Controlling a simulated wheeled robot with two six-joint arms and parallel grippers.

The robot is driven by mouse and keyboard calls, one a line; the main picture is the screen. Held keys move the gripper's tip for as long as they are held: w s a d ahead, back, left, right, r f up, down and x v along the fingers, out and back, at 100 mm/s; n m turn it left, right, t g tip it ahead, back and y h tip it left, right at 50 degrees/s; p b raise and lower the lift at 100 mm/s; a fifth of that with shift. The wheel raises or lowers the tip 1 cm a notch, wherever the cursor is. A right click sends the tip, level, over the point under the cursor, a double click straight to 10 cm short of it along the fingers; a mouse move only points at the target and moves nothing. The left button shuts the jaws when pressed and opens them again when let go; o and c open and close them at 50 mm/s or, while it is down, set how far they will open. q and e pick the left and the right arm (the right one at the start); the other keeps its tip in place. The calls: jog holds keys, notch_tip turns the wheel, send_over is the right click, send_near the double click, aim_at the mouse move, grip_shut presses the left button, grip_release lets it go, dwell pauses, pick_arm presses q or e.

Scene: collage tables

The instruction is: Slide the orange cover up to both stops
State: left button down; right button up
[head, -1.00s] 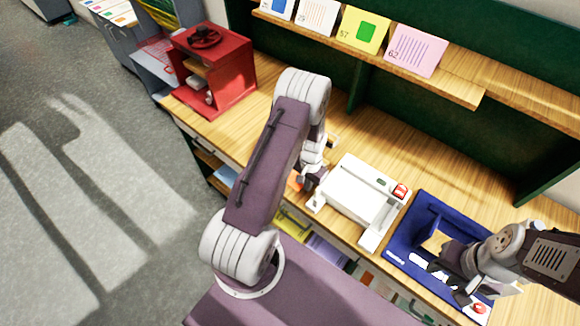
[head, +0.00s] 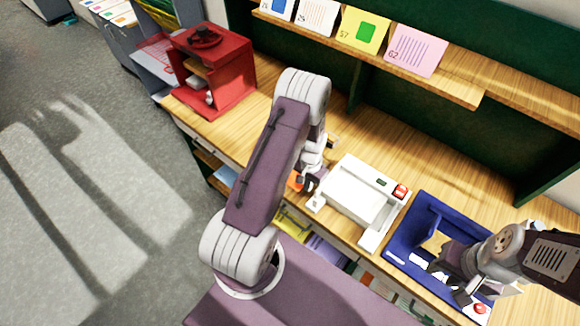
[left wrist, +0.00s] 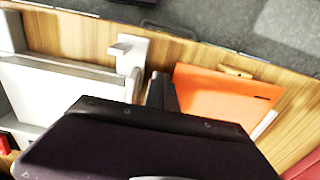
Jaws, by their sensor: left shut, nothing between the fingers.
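The orange cover (left wrist: 225,93) lies flat on the wooden table in the left wrist view. In the head view only a small piece of it (head: 296,181) shows; my left arm hides the rest. My left gripper (head: 313,184) is shut and empty, low between the cover and the white machine (head: 352,191). In the left wrist view its dark fingers (left wrist: 160,92) stand beside the cover's edge on the machine side; contact is unclear. The stops cannot be made out for certain. My right gripper (head: 450,284) is over the blue tray (head: 396,256); its opening is unclear.
The white machine has a red button and a white bracket (left wrist: 129,48) at its side. A red press (head: 212,72) stands at the table's left end. A shelf (head: 375,58) with cards runs behind. The table between press and my left arm is clear.

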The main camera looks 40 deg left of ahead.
dwell(0.4)
pick_arm(q)
jog(key=shift+f+b, duration=0.7)
jog(key=shift+f, duration=0.15)
jog(key=shift+a, duration=0.15)
jog(key=shift+w+a, duration=0.1)
jog(key=shift+a, duration=0.55)
jog(key=shift+d, duration=0.1)
jog(key=shift+d, duration=0.55)
notch_tip(320, 180, up, 7)
jog(key=p, duration=0.5)
